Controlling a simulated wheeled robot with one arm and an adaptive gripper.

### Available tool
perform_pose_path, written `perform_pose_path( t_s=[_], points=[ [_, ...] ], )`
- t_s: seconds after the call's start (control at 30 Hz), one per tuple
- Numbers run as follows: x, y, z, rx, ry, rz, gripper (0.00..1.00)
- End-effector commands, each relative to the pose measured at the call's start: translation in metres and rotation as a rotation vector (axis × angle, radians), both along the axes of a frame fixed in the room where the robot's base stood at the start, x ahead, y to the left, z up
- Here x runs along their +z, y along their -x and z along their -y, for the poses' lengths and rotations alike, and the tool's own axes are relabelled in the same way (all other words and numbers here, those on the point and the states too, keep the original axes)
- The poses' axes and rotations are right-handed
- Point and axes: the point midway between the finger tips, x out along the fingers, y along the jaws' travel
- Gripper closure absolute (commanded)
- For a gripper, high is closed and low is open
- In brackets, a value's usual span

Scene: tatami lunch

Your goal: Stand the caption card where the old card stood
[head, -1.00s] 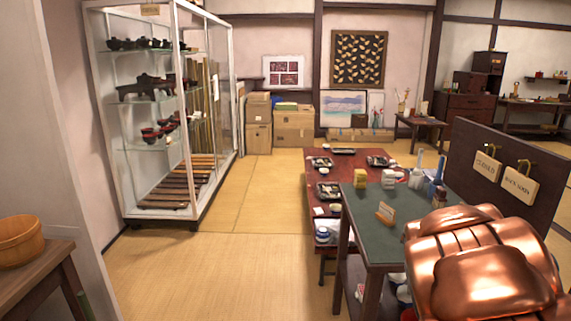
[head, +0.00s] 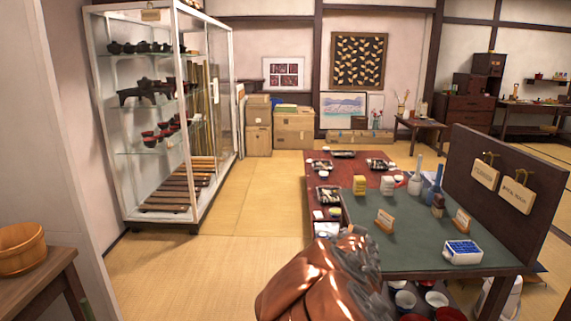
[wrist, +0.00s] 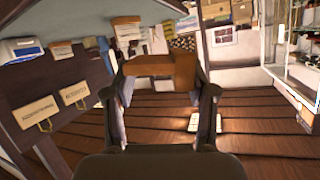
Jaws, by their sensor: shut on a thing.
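In the wrist view my gripper (wrist: 160,82) is shut on a brown wooden piece (wrist: 160,65), which spans the gap between the two fingers and looks like a card's wooden stand. I cannot see any writing on it. In the head view my arm covers the held piece. Two pale cards in wooden stands are upright on the green tabletop (head: 415,245): a left card (head: 384,219) and a right card (head: 462,219). Both also seem to show in the wrist view, the right one (wrist: 60,50) and the left one (wrist: 127,27).
A blue-and-white box (head: 463,252) lies at the table's front right. A dark board (head: 510,190) with two hanging tags stands along the right edge. Small blocks and bottles stand at the back. A glass case (head: 165,120) is at the left; the floor between is clear.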

Motion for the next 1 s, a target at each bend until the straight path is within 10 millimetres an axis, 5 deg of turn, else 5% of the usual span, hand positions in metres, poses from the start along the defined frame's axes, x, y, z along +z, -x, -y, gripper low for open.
perform_pose_path(
  t_s=[1.0],
  points=[
    [0.181, 0.0, 0.001, 0.0, 0.0, 0.0, 0.7]
  ],
)
